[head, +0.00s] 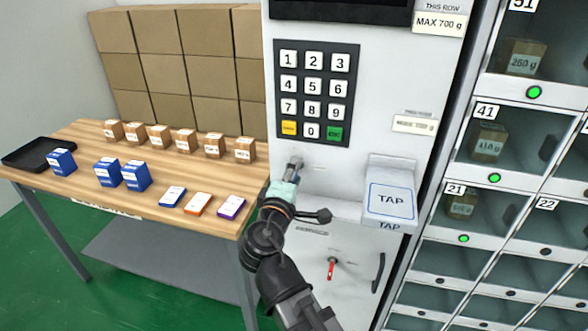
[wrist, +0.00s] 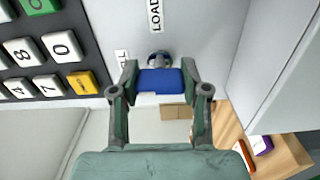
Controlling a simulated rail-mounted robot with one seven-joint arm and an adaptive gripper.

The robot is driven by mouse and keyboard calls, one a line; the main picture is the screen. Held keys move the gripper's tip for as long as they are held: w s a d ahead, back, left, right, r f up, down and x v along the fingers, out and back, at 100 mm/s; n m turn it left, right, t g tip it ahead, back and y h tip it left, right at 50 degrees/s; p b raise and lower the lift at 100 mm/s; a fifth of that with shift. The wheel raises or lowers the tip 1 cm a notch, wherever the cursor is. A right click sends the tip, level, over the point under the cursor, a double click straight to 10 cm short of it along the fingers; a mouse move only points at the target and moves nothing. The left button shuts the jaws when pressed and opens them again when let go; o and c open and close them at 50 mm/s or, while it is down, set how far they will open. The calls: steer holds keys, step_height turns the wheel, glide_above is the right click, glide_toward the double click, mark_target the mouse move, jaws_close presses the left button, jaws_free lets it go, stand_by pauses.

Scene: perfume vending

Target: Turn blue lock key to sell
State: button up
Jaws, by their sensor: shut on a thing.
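In the wrist view the blue key (wrist: 160,82) has a flat, wide blue head. It sits at a round metal lock (wrist: 159,57) on the white machine front. My gripper (wrist: 160,76) has one finger on each side of the blue head and is shut on it. A LOAD label (wrist: 155,15) is above the lock in this view, and a partly hidden label (wrist: 122,59) is to its left. In the head view my gripper (head: 287,187) reaches the panel below the keypad; it hides the blue head there.
A keypad (head: 313,94) is above the gripper and a TAP reader (head: 391,200) is to its right. A red key (head: 332,268) is lower on the machine. A wooden table (head: 75,172) with several boxes stands left. Glass-fronted lockers (head: 480,150) are at right.

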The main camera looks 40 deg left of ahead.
steer(key=shift+n, duration=0.4)
steer(key=o, duration=1.1)
steer(key=shift+o, duration=0.2)
steer(key=shift+r, duration=0.1)
